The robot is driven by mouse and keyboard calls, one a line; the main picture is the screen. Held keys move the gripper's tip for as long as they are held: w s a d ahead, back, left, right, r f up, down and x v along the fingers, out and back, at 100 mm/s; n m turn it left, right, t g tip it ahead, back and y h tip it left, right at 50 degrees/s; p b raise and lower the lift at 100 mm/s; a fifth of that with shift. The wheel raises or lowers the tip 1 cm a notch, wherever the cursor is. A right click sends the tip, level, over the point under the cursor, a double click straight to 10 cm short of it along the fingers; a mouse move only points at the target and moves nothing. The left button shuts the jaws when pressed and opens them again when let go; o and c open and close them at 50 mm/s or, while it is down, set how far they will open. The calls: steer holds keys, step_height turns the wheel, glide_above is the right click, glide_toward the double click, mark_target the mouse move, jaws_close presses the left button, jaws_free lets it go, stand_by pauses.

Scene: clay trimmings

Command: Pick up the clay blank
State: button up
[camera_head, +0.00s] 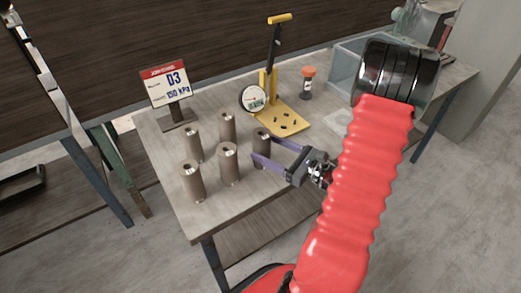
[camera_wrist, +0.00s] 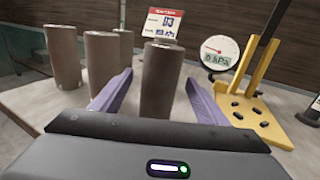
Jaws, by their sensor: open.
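Several brown-grey cylinders with a hole in the top stand upright on the table; they look like the clay blanks. One clay blank (camera_wrist: 161,82) stands between the two purple fingers of my gripper (camera_wrist: 158,95) in the wrist view. In the head view this blank (camera_head: 262,142) is the rightmost of the group, and my gripper (camera_head: 262,148) reaches it from the right. The fingers are open, with a gap showing on both sides of the blank in the wrist view. The blank's lower end is hidden behind my gripper body in the wrist view.
Other cylinders (camera_head: 229,164) stand close on the left. A yellow press stand (camera_head: 284,121) with a round gauge (camera_head: 253,98) is behind. A sign reading D3, 150 kPa (camera_head: 164,84) stands at the back left. An orange-capped timer-like object (camera_head: 307,82) and a clear box (camera_head: 343,72) are further right.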

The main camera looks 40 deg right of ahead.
steer(key=shift+x, duration=1.5)
steer(key=shift+c, duration=0.4)
steer(key=c, duration=1.5)
